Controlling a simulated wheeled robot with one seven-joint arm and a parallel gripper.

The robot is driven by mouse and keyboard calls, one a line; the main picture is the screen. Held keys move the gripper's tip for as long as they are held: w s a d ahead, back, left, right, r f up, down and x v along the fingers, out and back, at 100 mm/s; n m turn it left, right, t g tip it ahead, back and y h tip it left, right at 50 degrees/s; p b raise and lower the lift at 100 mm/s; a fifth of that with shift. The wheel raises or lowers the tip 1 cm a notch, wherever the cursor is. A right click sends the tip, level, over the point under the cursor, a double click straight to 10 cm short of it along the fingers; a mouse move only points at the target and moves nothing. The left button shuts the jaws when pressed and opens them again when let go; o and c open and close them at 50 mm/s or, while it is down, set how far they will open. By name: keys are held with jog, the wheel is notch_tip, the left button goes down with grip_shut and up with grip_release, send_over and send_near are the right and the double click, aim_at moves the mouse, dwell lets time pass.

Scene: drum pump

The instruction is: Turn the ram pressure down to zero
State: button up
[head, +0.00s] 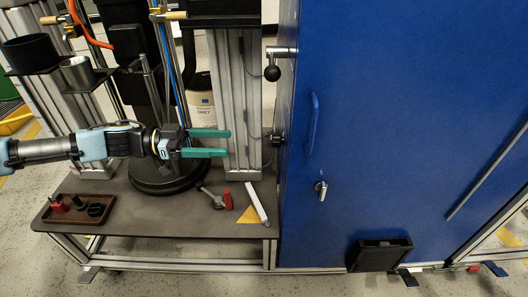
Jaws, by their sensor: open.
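My gripper (226,143) has two green fingers, spread apart and empty, pointing right in front of the grey metal column (238,90). To its right, a small dark knob-like fitting (277,139) sits at the left edge of the blue cabinet. Above that, a lever with a black ball end (272,73) hangs from a metal arm (282,52). No label or gauge reading for the ram pressure is legible, so I cannot tell which fitting sets it. The gripper appears apart from both fittings.
The blue cabinet (400,110) fills the right side, with a handle (313,125) and latch (321,188). On the bench (140,220) are a brown tray (80,222), a red-handled valve (226,197) and a pale bar (257,204). A dark drum base (165,183) stands below my arm.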

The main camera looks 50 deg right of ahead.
aim_at(278, 140)
jog(key=x, duration=1.1)
jog(key=shift+w+d+r, duration=0.15)
jog(key=shift+d+r, duration=0.05)
grip_shut()
